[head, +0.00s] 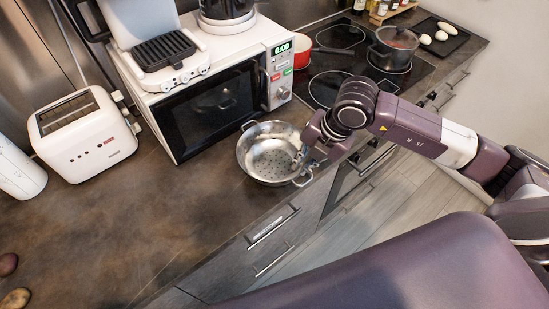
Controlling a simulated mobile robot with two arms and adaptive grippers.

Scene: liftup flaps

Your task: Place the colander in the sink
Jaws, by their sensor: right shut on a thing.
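The colander (268,158) is a round silver metal bowl with small holes and two side handles. It is by the front edge of the brown counter, in front of the microwave; I cannot tell whether it rests on the counter or is lifted slightly. My right gripper (303,164) is shut on the colander's right side, near its handle. The exact finger contact is small and partly hidden. My left gripper is not in view. No sink shows in this view.
A white microwave (215,105) with a grill on top stands right behind the colander. A white toaster (85,135) is at the left. The stove (350,60) holds pots at the back right. The counter (140,225) left of the colander is mostly clear.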

